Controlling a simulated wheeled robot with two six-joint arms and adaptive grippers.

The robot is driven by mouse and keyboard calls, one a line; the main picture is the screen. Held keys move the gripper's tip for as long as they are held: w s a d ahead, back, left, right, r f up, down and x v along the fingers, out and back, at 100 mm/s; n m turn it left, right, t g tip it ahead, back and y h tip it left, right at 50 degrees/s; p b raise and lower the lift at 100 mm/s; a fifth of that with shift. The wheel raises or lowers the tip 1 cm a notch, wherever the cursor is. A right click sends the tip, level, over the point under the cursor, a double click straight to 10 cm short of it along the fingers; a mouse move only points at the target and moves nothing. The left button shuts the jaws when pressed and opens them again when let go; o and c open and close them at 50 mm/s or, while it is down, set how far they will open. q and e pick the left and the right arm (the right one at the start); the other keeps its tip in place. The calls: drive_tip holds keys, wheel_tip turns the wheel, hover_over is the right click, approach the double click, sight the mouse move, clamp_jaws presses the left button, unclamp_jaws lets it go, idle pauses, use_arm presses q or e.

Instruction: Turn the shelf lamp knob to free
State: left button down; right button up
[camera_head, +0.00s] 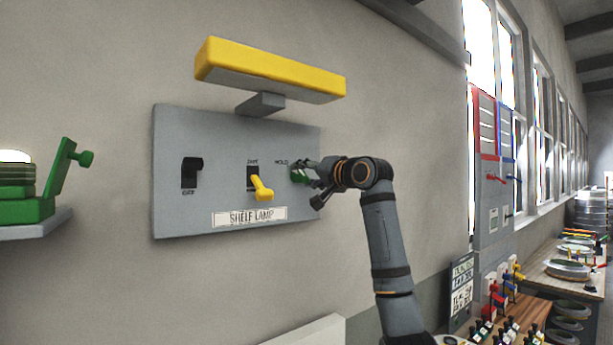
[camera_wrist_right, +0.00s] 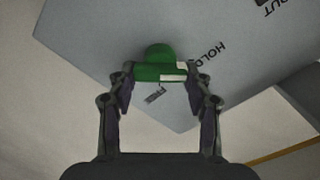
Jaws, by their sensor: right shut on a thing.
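The shelf lamp panel (camera_head: 223,150) is a grey plate on the wall with a "SHELF LAMP" label. The green knob (camera_head: 297,176) sits at its right end, with "HOLD" printed beside it. In the right wrist view the knob (camera_wrist_right: 160,70) has a white mark at its right side, and lettering below it that looks like "FREE". My right gripper (camera_head: 307,178) is shut on the knob; in the wrist view its fingers (camera_wrist_right: 160,76) touch both sides. The gripper hides part of the knob in the head view. My left gripper is not in view.
The panel also carries a black switch (camera_head: 191,172) and a yellow lever (camera_head: 262,188). A yellow lamp bar (camera_head: 270,72) juts out above. A shelf (camera_head: 38,223) with green items stands at left. A workbench (camera_head: 560,269) and more controls are at right.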

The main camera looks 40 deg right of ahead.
drive_tip(key=m+b, duration=0.2)
drive_tip(key=m, duration=0.1)
drive_tip(key=shift+f+m, duration=0.25)
drive_tip(key=shift+m, duration=0.05)
drive_tip(key=m+b, duration=0.1)
drive_tip(key=m, duration=0.1)
drive_tip(key=m+b, duration=0.2)
drive_tip(key=m, duration=0.1)
drive_tip(key=shift+f+m, duration=0.2)
drive_tip(key=shift+m, duration=0.1)
drive_tip(key=m+b, duration=0.2)
drive_tip(key=m, duration=0.2)
drive_tip(key=shift+f+b, duration=0.15)
drive_tip(key=shift+b, duration=0.2)
drive_tip(key=m+b, duration=0.2)
drive_tip(key=m, duration=0.2)
drive_tip(key=shift+m, duration=0.3)
drive_tip(key=o, duration=1.2)
drive_tip(key=shift+c, duration=0.2)
